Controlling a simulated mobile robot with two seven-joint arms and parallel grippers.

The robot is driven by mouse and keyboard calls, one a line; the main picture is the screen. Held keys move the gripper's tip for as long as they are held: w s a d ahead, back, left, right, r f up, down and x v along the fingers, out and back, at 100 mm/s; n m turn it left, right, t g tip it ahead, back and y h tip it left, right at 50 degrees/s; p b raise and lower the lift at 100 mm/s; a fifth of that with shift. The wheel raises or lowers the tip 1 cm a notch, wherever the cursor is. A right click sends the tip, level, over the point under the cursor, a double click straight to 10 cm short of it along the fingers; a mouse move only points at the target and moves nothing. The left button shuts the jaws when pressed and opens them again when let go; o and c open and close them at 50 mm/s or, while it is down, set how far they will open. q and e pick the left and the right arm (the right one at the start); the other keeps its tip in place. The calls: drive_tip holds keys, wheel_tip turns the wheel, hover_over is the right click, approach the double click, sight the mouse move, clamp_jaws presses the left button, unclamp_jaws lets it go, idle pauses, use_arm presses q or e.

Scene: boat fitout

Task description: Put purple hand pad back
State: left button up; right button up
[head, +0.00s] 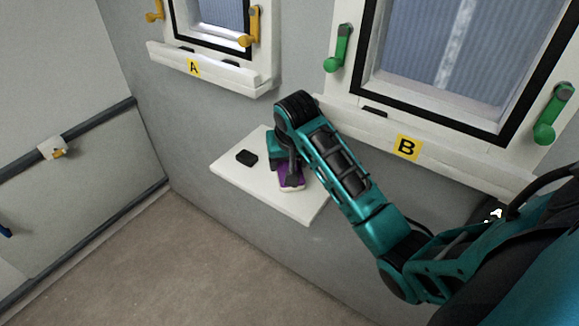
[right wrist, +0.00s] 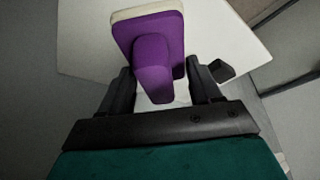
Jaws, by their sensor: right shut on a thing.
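The purple hand pad (head: 291,182) has a pale underside and shows over the white shelf below the windows. In the right wrist view the purple pad (right wrist: 152,32) has its handle between my fingers. My right gripper (head: 290,168) is shut on this handle, and its fingers also show in the right wrist view (right wrist: 160,88). The pad is at or just above the shelf; I cannot tell whether it touches. The gripper and wrist partly hide it in the head view. My left gripper is not in view.
A small black block (head: 247,158) lies on the white shelf (head: 228,169), left of the pad. Window A with yellow handles (head: 249,27) and window B with green handles (head: 339,47) are above. The shelf's front left part is bare. The floor (head: 160,260) is clear.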

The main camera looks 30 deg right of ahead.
drive_tip(key=shift+f, duration=0.9)
drive_tip(key=shift+d+f, duration=0.2)
drive_tip(key=shift+f, duration=0.25)
drive_tip(key=o, duration=0.9)
drive_tip(key=shift+o, duration=0.2)
drive_tip(key=v, duration=1.1)
drive_tip(key=shift+w+d, duration=0.1)
drive_tip(key=shift+w, duration=0.05)
drive_tip(key=shift+s+r, duration=0.25)
drive_tip(key=shift+r, duration=0.3)
